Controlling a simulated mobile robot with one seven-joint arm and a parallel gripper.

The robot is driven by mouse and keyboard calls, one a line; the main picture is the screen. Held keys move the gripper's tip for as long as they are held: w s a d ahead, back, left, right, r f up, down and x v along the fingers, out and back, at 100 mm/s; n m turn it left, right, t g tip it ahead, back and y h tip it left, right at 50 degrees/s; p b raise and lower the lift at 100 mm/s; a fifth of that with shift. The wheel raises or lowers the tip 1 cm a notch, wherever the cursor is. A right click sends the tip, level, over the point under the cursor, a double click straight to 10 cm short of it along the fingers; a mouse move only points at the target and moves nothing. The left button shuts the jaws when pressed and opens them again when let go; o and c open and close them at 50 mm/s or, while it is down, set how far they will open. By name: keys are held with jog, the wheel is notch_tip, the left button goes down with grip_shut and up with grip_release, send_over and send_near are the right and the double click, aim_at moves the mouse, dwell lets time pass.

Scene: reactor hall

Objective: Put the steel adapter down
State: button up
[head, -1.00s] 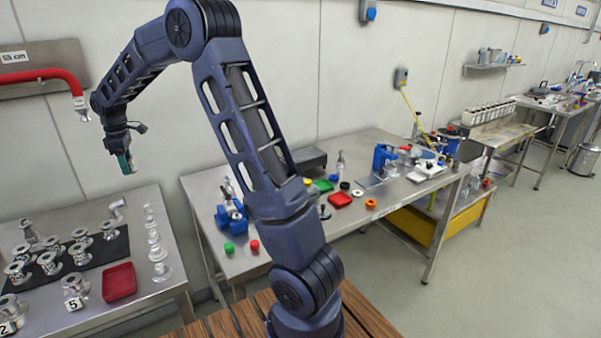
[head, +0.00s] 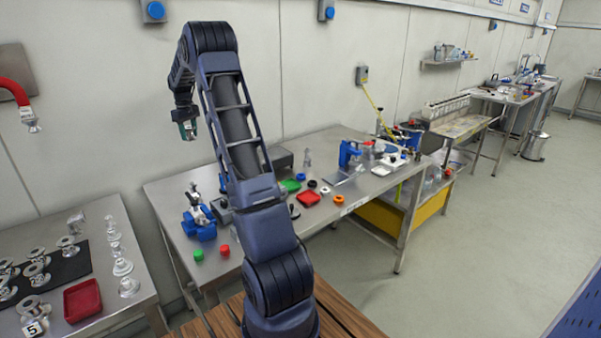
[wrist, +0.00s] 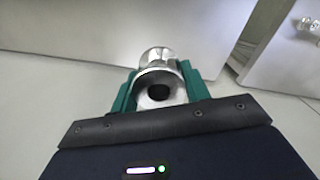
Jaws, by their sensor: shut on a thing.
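The steel adapter (wrist: 157,88) is a shiny round piece with a dark bore, seen in the wrist view between the two green fingers. My gripper (wrist: 160,90) is shut on it. In the head view my gripper (head: 189,131) hangs in the air, fingers down, above the gap between the left steel table (head: 140,300) and the middle workbench (head: 165,203). Several similar steel fittings (head: 122,267) stand on the left table, some on a black mat (head: 70,263).
A red tray (head: 82,300) lies on the left table near its right side. The middle workbench carries a blue vise-like device (head: 200,222), green and red caps (head: 224,250), small trays and tools. A red pipe (head: 15,90) sticks out from the wall at left.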

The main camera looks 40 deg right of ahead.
jog(key=d+m, duration=0.2)
jog(key=d, duration=0.9)
jog(key=f, duration=2)
jog(key=shift+a+f, duration=0.1)
jog(key=shift+a, duration=0.15)
jog(key=shift+f, duration=0.15)
jog(key=o, duration=1.1)
